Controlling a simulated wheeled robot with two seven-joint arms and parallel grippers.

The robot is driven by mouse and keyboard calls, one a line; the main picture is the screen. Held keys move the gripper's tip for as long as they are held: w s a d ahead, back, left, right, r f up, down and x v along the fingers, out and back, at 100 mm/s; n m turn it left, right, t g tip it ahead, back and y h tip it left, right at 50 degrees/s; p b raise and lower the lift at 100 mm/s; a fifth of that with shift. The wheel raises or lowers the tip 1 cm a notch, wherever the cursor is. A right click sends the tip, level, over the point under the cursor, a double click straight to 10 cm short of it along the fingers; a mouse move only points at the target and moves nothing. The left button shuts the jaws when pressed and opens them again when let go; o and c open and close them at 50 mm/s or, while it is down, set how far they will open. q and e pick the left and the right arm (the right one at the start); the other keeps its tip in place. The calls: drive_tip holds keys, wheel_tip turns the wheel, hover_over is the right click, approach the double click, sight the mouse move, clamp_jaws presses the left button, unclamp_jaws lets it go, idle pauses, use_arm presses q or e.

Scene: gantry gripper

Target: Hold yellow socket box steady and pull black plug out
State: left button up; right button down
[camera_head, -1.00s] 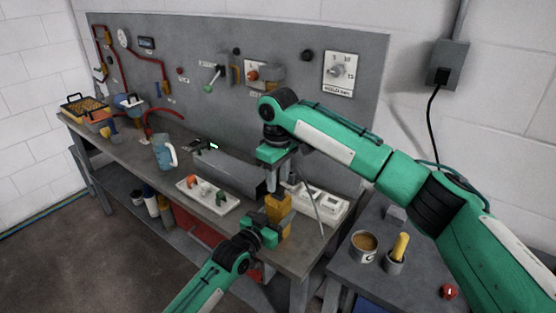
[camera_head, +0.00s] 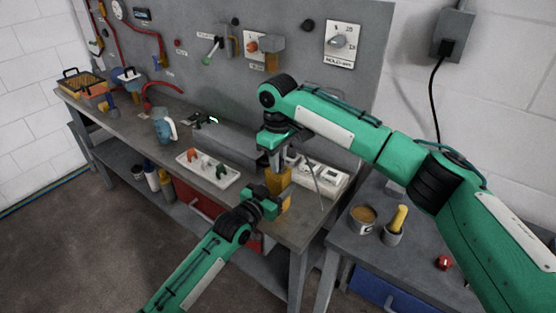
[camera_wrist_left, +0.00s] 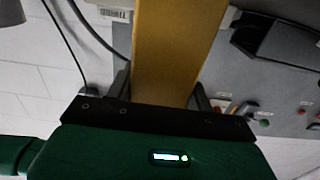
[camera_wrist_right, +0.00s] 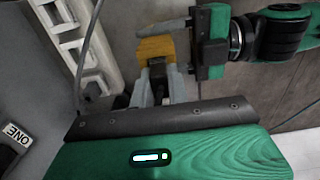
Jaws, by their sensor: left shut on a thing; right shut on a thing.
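The yellow socket box (camera_head: 277,184) stands near the front right edge of the workbench. My left gripper (camera_head: 280,199) is shut on it from the front left. In the left wrist view the yellow box (camera_wrist_left: 172,50) fills the space between the fingers. My right gripper (camera_head: 276,160) points down right above the box. In the right wrist view its fingers (camera_wrist_right: 158,88) are shut on the black plug (camera_wrist_right: 157,68), which sits at the yellow box's top (camera_wrist_right: 157,47). I cannot tell how deep the plug is in the socket.
A white power strip (camera_head: 318,178) lies just right of the box with a grey cable near it. A white tray (camera_head: 226,184) with coloured pieces lies to the left. A side table (camera_head: 345,256) at right holds a tin (camera_head: 362,219) and a cup with a yellow handle (camera_head: 394,232).

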drive_tip(key=shift+r, duration=0.1)
drive_tip(key=shift+r, duration=1.45)
drive_tip(key=shift+r, duration=0.15)
drive_tip(key=shift+r, duration=1.35)
use_arm(q)
drive_tip(key=o, duration=1.1)
